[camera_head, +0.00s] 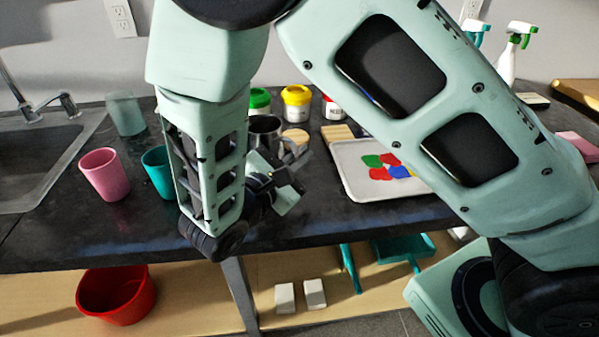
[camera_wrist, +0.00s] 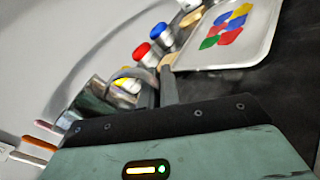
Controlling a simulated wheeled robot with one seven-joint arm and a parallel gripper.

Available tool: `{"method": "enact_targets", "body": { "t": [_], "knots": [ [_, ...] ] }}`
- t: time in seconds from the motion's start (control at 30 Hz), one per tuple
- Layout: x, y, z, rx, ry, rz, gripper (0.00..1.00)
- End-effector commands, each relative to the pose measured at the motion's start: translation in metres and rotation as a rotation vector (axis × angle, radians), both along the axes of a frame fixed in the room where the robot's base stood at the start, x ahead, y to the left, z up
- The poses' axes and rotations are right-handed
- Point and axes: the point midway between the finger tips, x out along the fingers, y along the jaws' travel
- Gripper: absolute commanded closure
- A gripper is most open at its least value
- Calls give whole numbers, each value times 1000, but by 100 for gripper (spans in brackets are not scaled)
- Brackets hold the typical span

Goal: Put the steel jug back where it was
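The steel jug (camera_head: 264,125) appears upright at the back of the dark counter, partly hidden by my arm and gripper. In the wrist view the shiny jug (camera_wrist: 93,104) is at the left, with its handle curving toward my fingers. My gripper (camera_head: 287,165) is beside the jug on its handle side. In the wrist view my gripper's fingers (camera_wrist: 157,88) are close together with the end of the handle at them. They look shut on the handle. I cannot tell whether the jug's base touches the counter.
Paint jars with green, yellow (camera_head: 296,103) and red lids stand behind the jug. A white tray (camera_head: 352,187) with coloured paint patches lies to the right. A teal cup (camera_head: 157,168), pink cup (camera_head: 105,174), clear cup (camera_head: 126,113) and sink (camera_head: 38,160) are left. The front counter is clear.

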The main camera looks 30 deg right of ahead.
Motion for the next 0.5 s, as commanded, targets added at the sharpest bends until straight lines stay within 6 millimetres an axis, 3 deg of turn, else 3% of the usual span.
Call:
{"method": "enact_targets", "body": {
  "t": [0.27, 0.5],
  "knots": [
    [0, -1, -33, -2, 2, 0, 100],
    [0, 0, -35, 0, -2, -1, 100]
  ]
}}
